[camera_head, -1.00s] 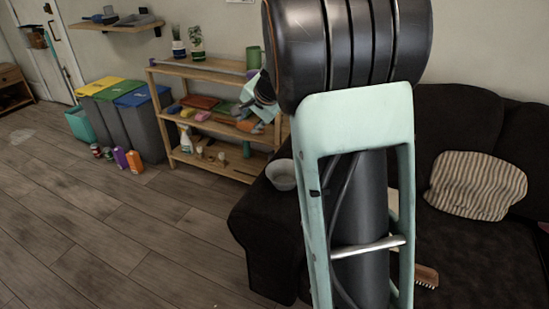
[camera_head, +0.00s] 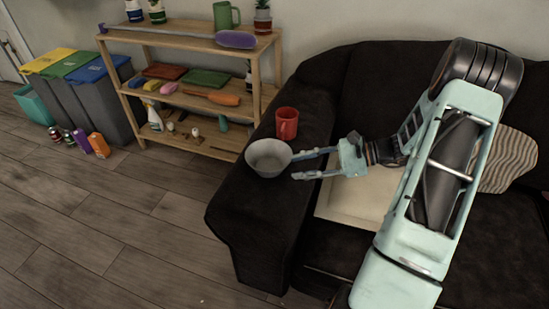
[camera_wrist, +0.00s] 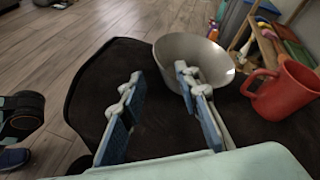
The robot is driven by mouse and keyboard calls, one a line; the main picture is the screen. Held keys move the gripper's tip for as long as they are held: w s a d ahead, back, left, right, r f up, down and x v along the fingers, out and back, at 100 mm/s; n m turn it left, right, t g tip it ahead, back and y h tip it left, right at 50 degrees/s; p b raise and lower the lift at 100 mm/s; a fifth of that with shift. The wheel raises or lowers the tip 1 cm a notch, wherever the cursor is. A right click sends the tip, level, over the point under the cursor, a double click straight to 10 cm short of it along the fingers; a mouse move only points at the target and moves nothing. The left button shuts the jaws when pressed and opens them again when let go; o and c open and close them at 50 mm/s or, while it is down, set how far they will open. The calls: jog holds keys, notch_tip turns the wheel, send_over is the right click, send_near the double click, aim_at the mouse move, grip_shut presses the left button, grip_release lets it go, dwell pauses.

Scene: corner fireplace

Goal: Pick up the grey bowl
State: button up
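The grey bowl (camera_head: 268,157) stands upright on the dark sofa's armrest (camera_head: 252,199). It also shows in the wrist view (camera_wrist: 193,50), at the top centre beyond my fingers. My gripper (camera_head: 306,164) is open and empty, at the right side of the bowl. In the wrist view my gripper (camera_wrist: 157,82) has its two blue-padded fingers apart. The right finger overlaps the bowl's near side in that view; I cannot tell whether it touches. The left finger is over bare armrest.
A red mug (camera_head: 287,123) stands on the armrest just behind the bowl, close to my right finger in the wrist view (camera_wrist: 285,90). A wooden shelf (camera_head: 190,104) with several items stands behind. A light tray-like object (camera_head: 350,197) lies on the seat.

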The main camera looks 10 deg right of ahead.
aim_at(268, 172)
jog(key=shift+w+a+f, duration=0.15)
jog(key=shift+w+a, duration=0.05)
jog(key=shift+a, duration=0.2)
jog(key=b+x, duration=0.2)
jog(key=x, duration=0.7)
jog(key=shift+w+a, duration=0.15)
jog(key=shift+a, duration=0.2)
grip_shut()
